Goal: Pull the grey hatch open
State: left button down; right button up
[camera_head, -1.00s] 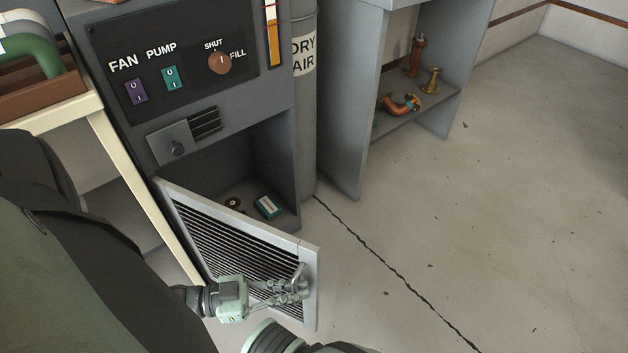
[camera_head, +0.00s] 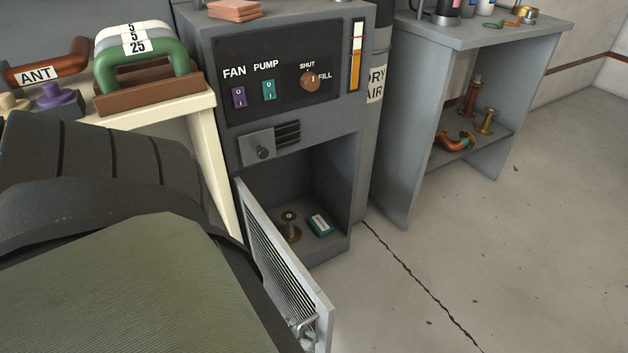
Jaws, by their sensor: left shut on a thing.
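The grey hatch (camera_head: 277,263) is a louvred door hinged at its left side on the lower part of the grey cabinet (camera_head: 225,60). It stands wide open, swung out toward me. My left gripper (camera_head: 303,335) shows only in part at the bottom edge of the view, shut on the hatch's handle (camera_head: 309,322) near the free edge. My left arm hides much of the lower left. Inside the open compartment lie a teal box (camera_head: 320,224) and a brass-coloured part with a round top (camera_head: 290,226). My right gripper is not in view.
A cream table (camera_head: 205,130) with a green-handled block (camera_head: 150,60) stands left of the cabinet. A grey cylinder (camera_head: 373,120) and a grey bench (camera_head: 470,42) with pipe parts on its shelf stand to the right. The floor (camera_head: 510,260) at right is clear.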

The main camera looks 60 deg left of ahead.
pick_arm(q)
jog(key=shift+s+a+g, duration=0.2)
jog(key=shift+s+g, duration=0.1)
jog(key=shift+s, duration=0.25)
jog(key=c, duration=1.9)
grip_release()
jog(key=v, duration=1.2)
jog(key=shift+f, duration=0.2)
